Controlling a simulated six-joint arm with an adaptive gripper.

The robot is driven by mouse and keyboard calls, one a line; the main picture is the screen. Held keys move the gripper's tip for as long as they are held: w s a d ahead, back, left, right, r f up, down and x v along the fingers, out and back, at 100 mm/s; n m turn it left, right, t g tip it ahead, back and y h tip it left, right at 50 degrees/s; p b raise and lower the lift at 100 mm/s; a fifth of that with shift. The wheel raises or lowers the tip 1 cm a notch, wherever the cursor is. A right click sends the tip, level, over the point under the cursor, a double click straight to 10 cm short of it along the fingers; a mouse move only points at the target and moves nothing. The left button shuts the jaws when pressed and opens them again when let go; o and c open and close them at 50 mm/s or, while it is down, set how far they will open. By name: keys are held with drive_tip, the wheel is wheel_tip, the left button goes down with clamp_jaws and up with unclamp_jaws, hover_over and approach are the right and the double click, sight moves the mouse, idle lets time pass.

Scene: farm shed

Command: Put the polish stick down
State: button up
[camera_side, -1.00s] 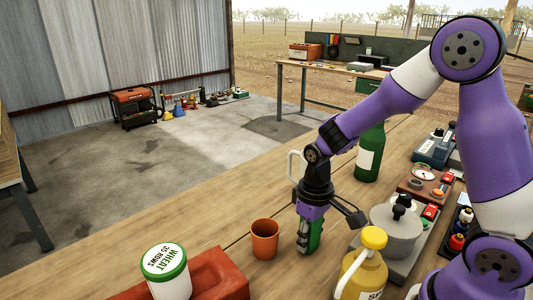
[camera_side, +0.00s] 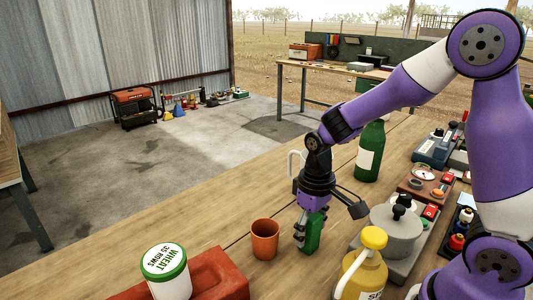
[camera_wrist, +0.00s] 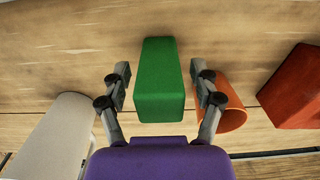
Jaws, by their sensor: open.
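The polish stick, a green block (camera_side: 313,234), stands upright on the wooden table under my arm. It also shows in the wrist view (camera_wrist: 160,85), between the two fingers. My gripper (camera_side: 306,228) is open around it, pointing down. In the wrist view, my gripper (camera_wrist: 163,80) has a gap between each finger and the green block's sides. Part of the block is hidden behind a finger in the side view.
An orange cup (camera_side: 265,239) stands close left of the gripper. A red brick-like block (camera_side: 222,275) and a white WHEAT tub (camera_side: 168,272) are further left. A yellow bottle (camera_side: 362,272), grey pot (camera_side: 396,232) and green bottle (camera_side: 370,152) stand to the right.

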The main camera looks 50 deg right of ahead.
wheel_tip(320, 180, up, 10)
drive_tip(key=shift+f, duration=0.15)
drive_tip(key=s+r+t, duration=0.4)
drive_tip(key=s+t, duration=0.1)
drive_tip(key=s, duration=0.1)
drive_tip(key=shift+s+a+r, duration=0.25)
drive_tip(key=shift+s+a, duration=0.05)
drive_tip(key=shift+a, duration=0.15)
drive_tip(key=shift+o, duration=0.6)
drive_tip(key=shift+s+t, duration=0.25)
drive_tip(key=shift+t, duration=0.05)
